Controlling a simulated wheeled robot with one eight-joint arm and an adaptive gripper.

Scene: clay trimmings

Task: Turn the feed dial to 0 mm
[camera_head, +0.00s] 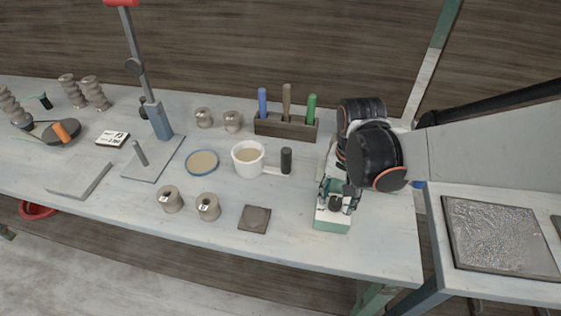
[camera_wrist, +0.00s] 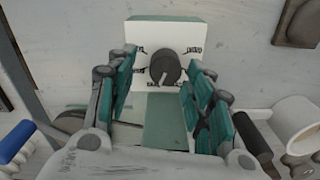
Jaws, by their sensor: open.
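The feed dial (camera_wrist: 165,67) is a round black knob on the white face of a small green-and-white box (camera_wrist: 160,34). Small dark printed labels sit around the dial, too blurred to read as numbers. A notch shows on the knob, but I cannot tell which setting it marks. In the head view the dial (camera_head: 336,204) and the box (camera_head: 332,224) are at the right front of the bench. My gripper (camera_wrist: 160,84) is open, with its green-padded fingers on either side of the dial in the picture. I cannot tell whether a finger touches it.
A wooden rack (camera_head: 285,126) with coloured handles is behind. A framed slab (camera_head: 500,238) lies on a separate surface at right.

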